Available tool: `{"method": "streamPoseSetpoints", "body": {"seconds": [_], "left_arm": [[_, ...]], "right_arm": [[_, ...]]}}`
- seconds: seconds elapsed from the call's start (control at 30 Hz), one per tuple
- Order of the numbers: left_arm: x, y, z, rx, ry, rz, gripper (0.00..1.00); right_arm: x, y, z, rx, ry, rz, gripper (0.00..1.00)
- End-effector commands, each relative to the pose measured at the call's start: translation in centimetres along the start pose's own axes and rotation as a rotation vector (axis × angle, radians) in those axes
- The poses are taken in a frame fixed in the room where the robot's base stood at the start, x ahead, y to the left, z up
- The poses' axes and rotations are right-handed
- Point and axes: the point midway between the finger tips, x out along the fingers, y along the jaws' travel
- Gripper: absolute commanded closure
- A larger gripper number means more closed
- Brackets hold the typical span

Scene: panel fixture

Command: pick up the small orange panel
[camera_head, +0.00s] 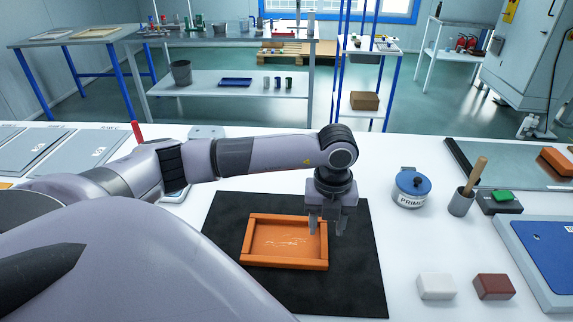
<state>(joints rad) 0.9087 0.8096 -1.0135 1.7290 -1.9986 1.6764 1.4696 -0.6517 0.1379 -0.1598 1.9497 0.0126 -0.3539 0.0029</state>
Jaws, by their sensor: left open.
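The small orange panel (284,241) lies flat on a black mat (355,288) on the white table. It is a shallow tray-like rectangle with raised rims and pale scratches on its inner face. My left gripper (326,229) points down at the panel's right end, its fingers apart. One finger shows in front of the panel's right rim and the other over the mat just right of it. I cannot tell whether the fingers touch the panel. My right gripper is not in view.
Right of the mat stand a blue-lidded primer can (411,188) and a grey cup with a wooden handle (461,202). A white block (436,286) and a brown block (494,286) lie at the front right. A blue panel (545,252) lies at the right edge.

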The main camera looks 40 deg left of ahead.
Motion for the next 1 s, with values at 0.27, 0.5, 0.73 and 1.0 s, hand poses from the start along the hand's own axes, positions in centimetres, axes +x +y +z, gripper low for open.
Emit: {"method": "streamPoseSetpoints", "body": {"seconds": [0.27, 0.5, 0.73, 1.0], "left_arm": [[3.2, 0.1, -0.1, 0.0, 0.0, 0.001, 0.53], [3.3, 0.1, 0.0, 0.0, 0.0, 0.0, 0.6], [3.3, 0.1, 0.0, 0.0, -0.001, 0.0, 1.0], [3.1, 0.1, 0.0, 0.0, -0.001, -0.001, 1.0]], "right_arm": [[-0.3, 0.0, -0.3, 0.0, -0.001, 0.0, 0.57], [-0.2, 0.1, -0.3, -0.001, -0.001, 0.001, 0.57], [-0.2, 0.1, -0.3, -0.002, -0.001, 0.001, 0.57], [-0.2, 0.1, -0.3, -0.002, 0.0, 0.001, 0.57]]}}
